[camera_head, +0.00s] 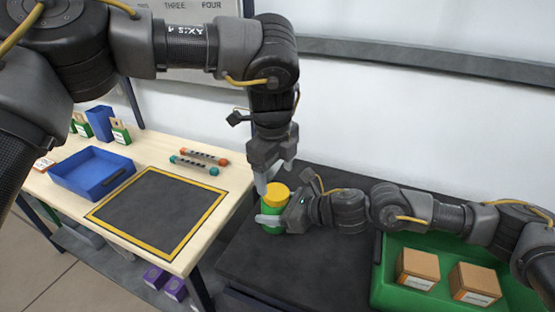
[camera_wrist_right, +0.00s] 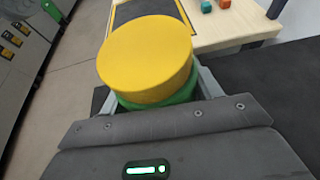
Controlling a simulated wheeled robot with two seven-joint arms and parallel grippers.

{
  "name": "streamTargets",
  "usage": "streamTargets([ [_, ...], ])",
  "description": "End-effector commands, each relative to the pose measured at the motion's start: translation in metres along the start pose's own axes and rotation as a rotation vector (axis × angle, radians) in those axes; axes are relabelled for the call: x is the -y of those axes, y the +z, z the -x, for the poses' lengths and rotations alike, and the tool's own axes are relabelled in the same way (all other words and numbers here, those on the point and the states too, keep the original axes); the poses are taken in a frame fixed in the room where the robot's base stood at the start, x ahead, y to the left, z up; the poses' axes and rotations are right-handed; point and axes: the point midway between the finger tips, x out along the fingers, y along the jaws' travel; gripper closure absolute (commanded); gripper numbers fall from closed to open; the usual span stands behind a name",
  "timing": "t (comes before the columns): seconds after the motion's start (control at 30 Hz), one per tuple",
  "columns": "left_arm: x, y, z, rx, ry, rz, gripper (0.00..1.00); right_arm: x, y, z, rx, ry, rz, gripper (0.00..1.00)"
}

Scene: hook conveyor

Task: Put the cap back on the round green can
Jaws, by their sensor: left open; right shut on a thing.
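The round green can (camera_head: 273,229) is above the dark belt, held by my right gripper (camera_head: 277,217), which is shut on its side. The yellow cap (camera_head: 276,194) is on top of the can. In the right wrist view the cap (camera_wrist_right: 146,58) covers the can's top, and only a strip of the green can (camera_wrist_right: 160,103) shows below it. I cannot tell whether the cap is fully seated. My left gripper (camera_head: 274,178) is open just above the cap, fingers pointing down, with nothing visible between them.
A wooden table (camera_head: 150,150) at left carries a blue tray (camera_head: 92,173), a yellow-bordered dark mat (camera_head: 158,209) and two small rods (camera_head: 200,160). A green crate (camera_head: 393,295) with two brown boxes (camera_head: 418,266) stands at right. The dark belt (camera_head: 300,262) has free room in front.

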Motion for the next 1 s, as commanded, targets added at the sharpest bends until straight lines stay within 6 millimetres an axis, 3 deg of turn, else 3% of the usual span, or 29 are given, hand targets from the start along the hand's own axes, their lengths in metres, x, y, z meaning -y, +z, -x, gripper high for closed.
streamTargets([
  [0.1,0.004,0.000,0.011,0.018,0.041,0.259,0.26,0.000,0.002,0.000,0.003,0.000,0.001,1.00],
  [0.33,0.007,0.000,0.025,0.044,0.078,0.577,0.26,0.000,0.002,0.000,0.003,0.000,0.001,1.00],
  [0.8,0.007,0.000,0.027,0.049,0.086,0.649,0.26,0.000,0.002,0.000,0.003,0.000,0.001,1.00],
  [1.0,0.006,0.001,0.014,0.049,0.088,0.648,0.26,0.000,0.001,0.000,0.003,0.000,0.001,1.00],
])
